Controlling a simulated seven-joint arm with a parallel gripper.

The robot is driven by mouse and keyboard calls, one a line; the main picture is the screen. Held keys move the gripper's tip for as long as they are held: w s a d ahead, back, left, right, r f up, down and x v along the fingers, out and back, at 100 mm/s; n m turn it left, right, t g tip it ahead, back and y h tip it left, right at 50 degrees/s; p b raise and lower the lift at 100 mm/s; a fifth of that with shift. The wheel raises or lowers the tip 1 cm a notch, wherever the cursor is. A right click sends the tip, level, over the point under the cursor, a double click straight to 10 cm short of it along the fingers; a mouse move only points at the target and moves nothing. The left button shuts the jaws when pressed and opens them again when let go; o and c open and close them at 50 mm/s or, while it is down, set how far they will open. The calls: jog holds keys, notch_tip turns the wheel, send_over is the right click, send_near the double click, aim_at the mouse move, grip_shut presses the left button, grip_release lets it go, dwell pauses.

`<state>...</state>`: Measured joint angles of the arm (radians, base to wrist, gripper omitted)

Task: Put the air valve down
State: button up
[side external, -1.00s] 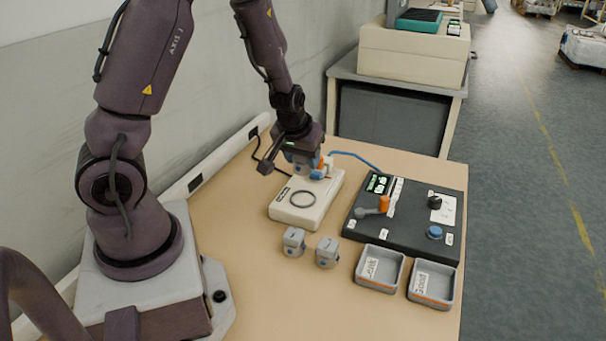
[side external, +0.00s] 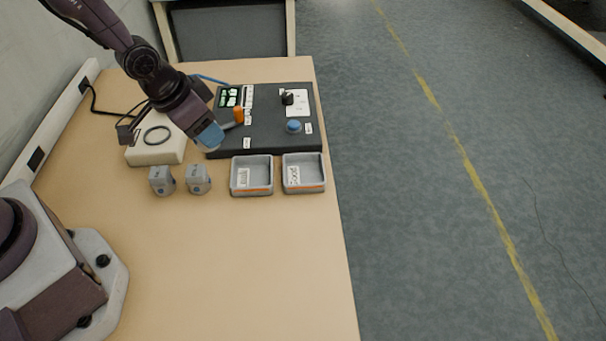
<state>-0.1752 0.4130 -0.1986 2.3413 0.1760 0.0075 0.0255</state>
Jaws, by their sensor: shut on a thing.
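The air valve (side external: 238,115), a lever with an orange upright part and a grey arm to its left, is on the left part of the black control panel (side external: 265,137). My gripper (side external: 211,143), with blue fingers, is low at the panel's left edge, just left of and in front of the orange part. It is shut at the grey arm side of the valve. The fingers hide the exact contact. The orange part stands about upright.
A cream box (side external: 146,153) with a dark ring is left of the gripper. Two grey blocks (side external: 161,181) (side external: 198,179) and two grey trays (side external: 251,190) (side external: 304,186) stand in front. The panel has a black knob (side external: 288,98) and blue button (side external: 293,127). The front table is clear.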

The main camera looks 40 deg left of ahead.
jog(key=d+r+m+g+h, duration=0.1)
jog(key=d+r+m+h, duration=0.1)
jog(key=d+m, duration=0.45)
jog(key=w+d+f, duration=0.1)
jog(key=w+f, duration=0.2)
jog(key=w, duration=0.1)
jog(key=w+d+f, duration=0.2)
jog(key=w+f, duration=0.1)
jog(key=w, duration=0.1)
jog(key=w+d+f, duration=0.1)
jog(key=w+f, duration=0.2)
jog(key=w, duration=0.1)
jog(key=shift+w+d+f, duration=0.1)
jog(key=shift+d+f, duration=0.1)
jog(key=shift+d, duration=0.2)
jog(key=shift+w+f, duration=0.1)
jog(key=shift+f, duration=0.05)
jog(key=shift+w+d+f, duration=0.1)
jog(key=shift+w+f, duration=0.1)
jog(key=shift+f, duration=1.45)
jog(key=shift+f, duration=0.1)
jog(key=o, duration=0.8)
